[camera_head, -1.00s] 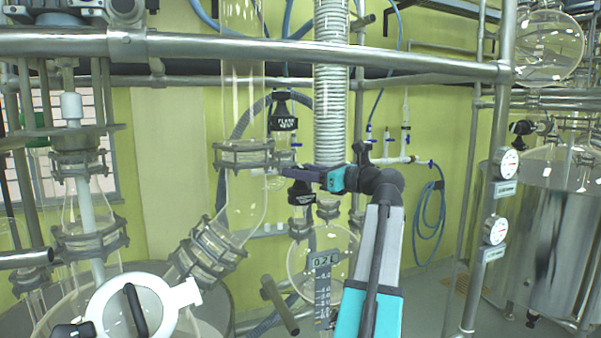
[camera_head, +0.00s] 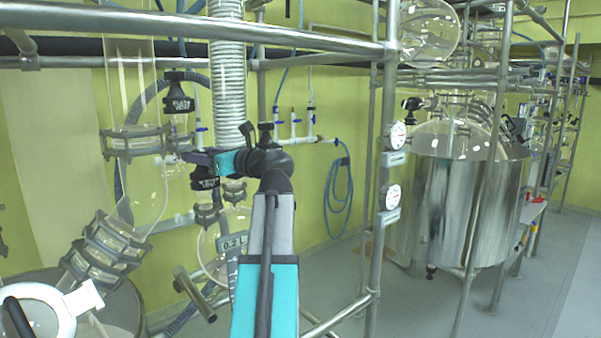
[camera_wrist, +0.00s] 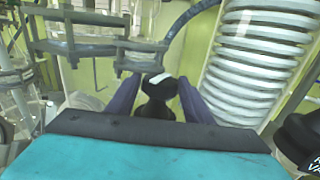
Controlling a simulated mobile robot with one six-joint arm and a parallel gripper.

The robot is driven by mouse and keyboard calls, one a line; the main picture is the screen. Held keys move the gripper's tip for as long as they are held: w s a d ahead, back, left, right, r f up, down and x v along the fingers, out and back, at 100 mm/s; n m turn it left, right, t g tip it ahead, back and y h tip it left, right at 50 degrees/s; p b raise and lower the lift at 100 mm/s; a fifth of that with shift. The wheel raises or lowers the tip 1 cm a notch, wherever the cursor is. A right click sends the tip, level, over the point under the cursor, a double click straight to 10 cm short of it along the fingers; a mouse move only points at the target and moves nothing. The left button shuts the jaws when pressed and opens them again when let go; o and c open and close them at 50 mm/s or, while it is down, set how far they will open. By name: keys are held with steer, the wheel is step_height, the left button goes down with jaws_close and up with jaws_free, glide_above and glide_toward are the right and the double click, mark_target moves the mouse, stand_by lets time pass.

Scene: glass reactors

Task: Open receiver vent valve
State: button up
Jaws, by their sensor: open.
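My gripper (camera_head: 190,157) reaches in at mid-height beside the clear glass column and its metal clamp. It is open in the wrist view (camera_wrist: 158,82), with a dark finger on each side of a black knob-like part with a pale top (camera_wrist: 158,90). I cannot tell if the fingers touch it. In the head view, a black valve with a white label (camera_head: 205,178) sits just below the gripper, partly hidden by it. Another black labelled valve (camera_head: 179,97) is above. I cannot tell which is the receiver vent valve. A round glass receiver (camera_head: 212,250) hangs below.
A ribbed white hose (camera_head: 228,85) runs vertically close to my gripper. Steel frame rails (camera_head: 200,28) cross above. A clamped glass column (camera_head: 135,150) stands to the left. A steel tank (camera_head: 460,200) stands right. The floor at far right is open.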

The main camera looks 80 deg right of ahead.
steer(key=shift+a+m+g+h+p, duration=0.15)
steer(key=shift+m+g+h+p, duration=0.8)
steer(key=shift+m+h, duration=1.1)
steer(key=shift+m+g+h+p, duration=0.5)
steer(key=shift+g+h, duration=0.45)
steer(key=shift+h, duration=0.4)
